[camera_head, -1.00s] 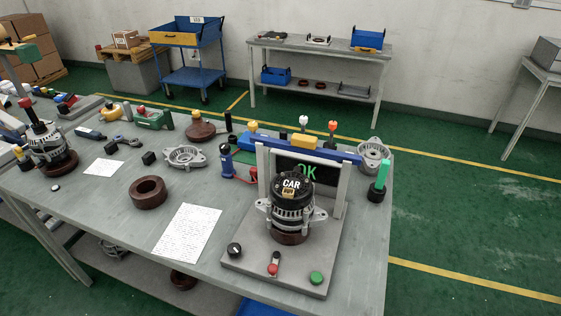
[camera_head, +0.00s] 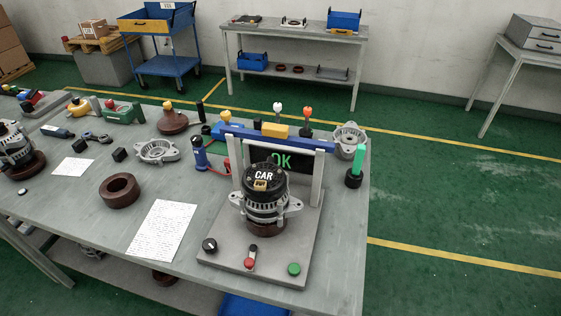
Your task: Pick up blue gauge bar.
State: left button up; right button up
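A long blue bar (camera_head: 289,139), the only bar-shaped blue thing I see and likely the gauge bar, lies across the top of a grey upright frame on the table. A yellow block (camera_head: 275,130) sits at its middle. A smaller yellow-topped part stands by its left end. The frame's posts stand on a grey test stand (camera_head: 222,256) holding an alternator marked CAR (camera_head: 266,198). A dark screen reading OK (camera_head: 286,160) shows under the bar. Neither of my grippers shows in this view.
The grey table (camera_head: 92,215) also bears a brown ring (camera_head: 119,190), a paper sheet (camera_head: 160,230), a metal housing (camera_head: 157,151) and a blue upright tool (camera_head: 200,153). A green-topped post (camera_head: 355,166) stands right of the frame. Green floor on the right is open.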

aim_at(271, 132)
jog(key=k+j+u, duration=0.1)
jog(key=j, duration=0.3)
jog(key=j+u, duration=0.2)
jog(key=j, duration=0.8)
jog(key=i+j+u, duration=0.15)
jog(key=i+j, duration=0.15)
jog(key=i, duration=0.1)
